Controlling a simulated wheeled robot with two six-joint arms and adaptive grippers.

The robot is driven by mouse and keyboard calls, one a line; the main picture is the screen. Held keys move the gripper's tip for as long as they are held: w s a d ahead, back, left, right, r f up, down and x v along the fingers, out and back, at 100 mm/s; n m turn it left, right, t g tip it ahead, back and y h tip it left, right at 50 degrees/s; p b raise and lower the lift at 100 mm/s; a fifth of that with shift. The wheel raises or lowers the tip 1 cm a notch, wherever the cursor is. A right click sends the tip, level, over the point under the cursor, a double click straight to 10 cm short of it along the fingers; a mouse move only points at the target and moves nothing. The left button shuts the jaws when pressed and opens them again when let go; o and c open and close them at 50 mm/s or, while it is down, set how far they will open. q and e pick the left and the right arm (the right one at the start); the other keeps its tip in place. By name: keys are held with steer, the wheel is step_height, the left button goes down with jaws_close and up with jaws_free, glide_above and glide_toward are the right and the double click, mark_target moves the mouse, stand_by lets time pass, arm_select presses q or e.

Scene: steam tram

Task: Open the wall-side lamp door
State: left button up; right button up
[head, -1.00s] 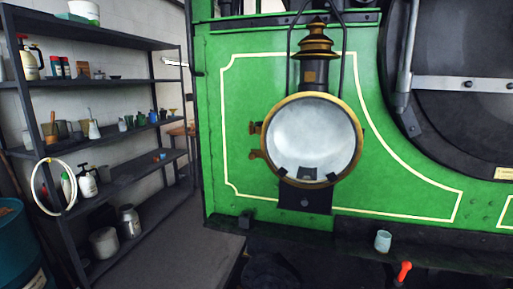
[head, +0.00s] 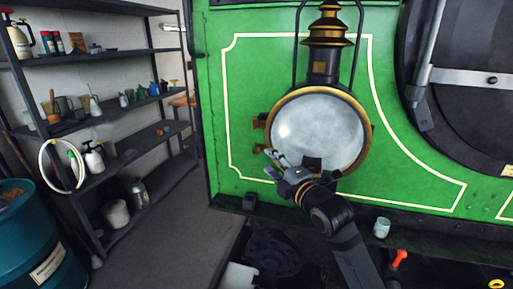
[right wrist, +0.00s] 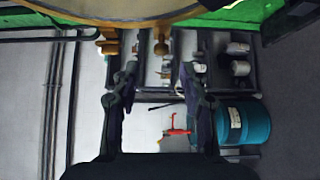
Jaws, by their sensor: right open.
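The lamp (head: 325,65) is mounted on the green tram front, with a black and brass chimney. Its round glass door (head: 318,128) has a brass rim and looks shut. Two small brass fittings (head: 258,123) stick out from the rim's left side; I cannot tell whether they are hinges or a latch. My right gripper (head: 277,163) is open and empty in front of the rim's lower left. In the right wrist view, the open right gripper (right wrist: 158,78) has the brass rim (right wrist: 125,22) above it and a brass knob (right wrist: 161,46) just beyond its fingertips. My left gripper is not in view.
A dark shelf rack (head: 110,160) with bottles and pots stands at the left wall. A teal drum (head: 28,230) is at the lower left. A pale cup (head: 381,228) and a red-handled item (head: 399,259) are on the dark ledge below the lamp. Floor between rack and tram is clear.

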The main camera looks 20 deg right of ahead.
mark_target(257, 151)
steer(key=w+p, duration=0.1)
steer(key=w, duration=0.1)
steer(key=w+a+p, duration=0.1)
steer(key=w, duration=0.2)
steer(key=w+a+p, duration=0.1)
steer(key=w, duration=0.2)
steer(key=shift+w+r, duration=0.1)
steer(key=shift+w, duration=0.45)
steer(key=shift+c, duration=0.5)
jaws_close()
